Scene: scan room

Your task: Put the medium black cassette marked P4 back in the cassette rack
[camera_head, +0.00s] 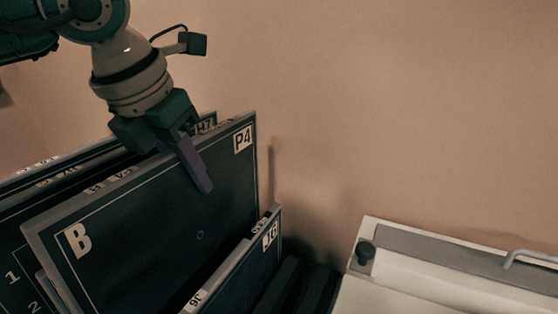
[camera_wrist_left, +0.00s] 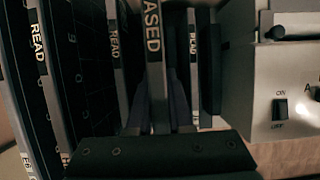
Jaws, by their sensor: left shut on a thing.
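The black P4 cassette (camera_head: 150,225) is a large dark panel with a grey rim, a white P4 label at its top right and a B at its left. My left gripper (camera_head: 196,168) is shut on its top edge, one finger showing down its front face. In the left wrist view the gripper (camera_wrist_left: 160,112) straddles a grey edge (camera_wrist_left: 154,60) lettered "ASED". The cassette stands upright among others, higher than the one in front; its lower edge is hidden. The cassette rack (camera_head: 278,286) shows as dark slots at the bottom. My right gripper is not in view.
A shorter black cassette (camera_head: 245,262) stands in front, and others (camera_head: 65,178) stand behind and to the left. A pale machine (camera_head: 420,285) with a knob and handle is at the right. In the left wrist view its panel (camera_wrist_left: 281,110) has an ON/OFF switch. A plain wall is behind.

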